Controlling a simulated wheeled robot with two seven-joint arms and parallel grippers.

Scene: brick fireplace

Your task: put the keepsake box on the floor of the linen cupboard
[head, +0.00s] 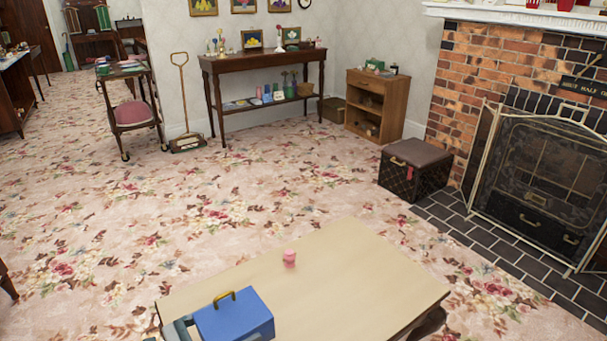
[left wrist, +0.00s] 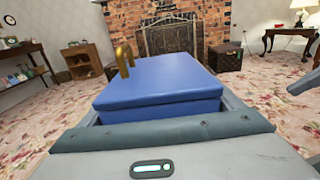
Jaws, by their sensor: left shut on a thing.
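The keepsake box, a blue box (head: 236,317) with a gold handle on top, is at the near left edge of the low table in the head view. It fills the middle of the left wrist view (left wrist: 160,80). My left gripper (head: 190,325) is shut on it, with grey fingers along its sides. I cannot tell whether the box touches the tabletop. A low wooden cabinet (head: 387,92) with an open front stands by the back wall; I cannot tell whether it is the linen cupboard. My right gripper is not in the head view.
The pale tabletop (head: 350,290) holds a small pink object (head: 289,258). A dark chest (head: 415,169) stands by the fireplace screen (head: 540,180). A console table (head: 265,68) and a trolley (head: 130,110) stand further back. The floral carpet between is clear.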

